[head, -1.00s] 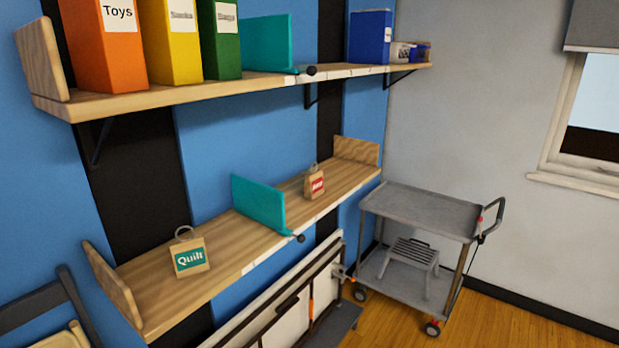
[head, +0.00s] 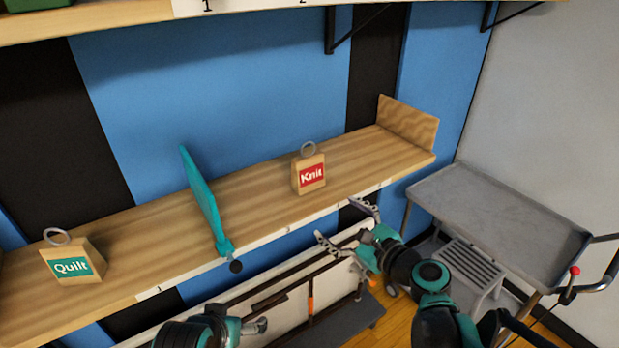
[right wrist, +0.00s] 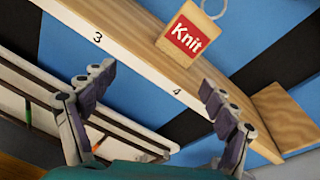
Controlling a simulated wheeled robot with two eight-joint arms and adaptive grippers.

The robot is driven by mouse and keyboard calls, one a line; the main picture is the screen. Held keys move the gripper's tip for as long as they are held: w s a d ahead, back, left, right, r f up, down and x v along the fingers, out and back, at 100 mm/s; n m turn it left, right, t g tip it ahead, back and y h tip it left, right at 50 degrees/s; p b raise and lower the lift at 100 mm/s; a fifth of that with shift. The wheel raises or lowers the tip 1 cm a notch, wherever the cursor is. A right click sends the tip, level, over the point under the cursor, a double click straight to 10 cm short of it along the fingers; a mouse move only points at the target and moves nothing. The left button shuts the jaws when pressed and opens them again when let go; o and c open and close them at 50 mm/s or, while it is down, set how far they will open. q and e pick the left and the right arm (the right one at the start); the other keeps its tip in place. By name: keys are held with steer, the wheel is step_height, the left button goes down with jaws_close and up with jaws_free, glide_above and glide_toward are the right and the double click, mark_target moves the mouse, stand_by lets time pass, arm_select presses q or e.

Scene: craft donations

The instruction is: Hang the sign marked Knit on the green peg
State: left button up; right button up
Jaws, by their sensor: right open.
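The sign marked Knit (head: 309,172) is a small wooden block with a red label and a grey ring on top. It stands upright on the wooden shelf (head: 140,245), right of the teal divider. It also shows in the right wrist view (right wrist: 187,36), beyond the fingers. My right gripper (head: 338,220) is open and empty in front of the shelf edge, below and right of the sign, not touching it. In the right wrist view its fingers (right wrist: 157,77) are spread wide. My left gripper (head: 256,327) is partly in view at the bottom; its jaws are unclear. I see no green peg.
A sign marked Quilt (head: 72,262) stands at the shelf's left. The teal divider (head: 203,203) with a dark knob splits the shelf; a wooden end board (head: 408,124) closes the right end. An upper shelf (head: 90,24) runs above. A grey cart (head: 500,215) stands at right.

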mark_target(311, 166)
steer(key=w+a+m, duration=0.1)
steer(key=w+a, duration=0.1)
steer(key=w, duration=0.2)
steer(key=w+a+r+m+t+b, duration=0.1)
steer(key=w+a+m, duration=0.1)
steer(key=w, duration=0.3)
steer(key=w+a+r+m+b, duration=0.1)
steer(key=w+a+m, duration=0.1)
steer(key=w, duration=0.3)
steer(key=shift+w+a+t+y, duration=0.15)
steer(key=shift+a+t, duration=0.05)
steer(key=shift+a, duration=0.2)
steer(key=shift+w+a+t+y, duration=0.1)
steer(key=shift+a+t+y, duration=0.1)
steer(key=shift+a, duration=0.2)
steer(key=c, duration=0.9)
steer(key=shift+r+p, duration=1.25)
steer(key=shift+r, duration=0.3)
steer(key=p+v, duration=0.2)
steer(key=v, duration=1.4)
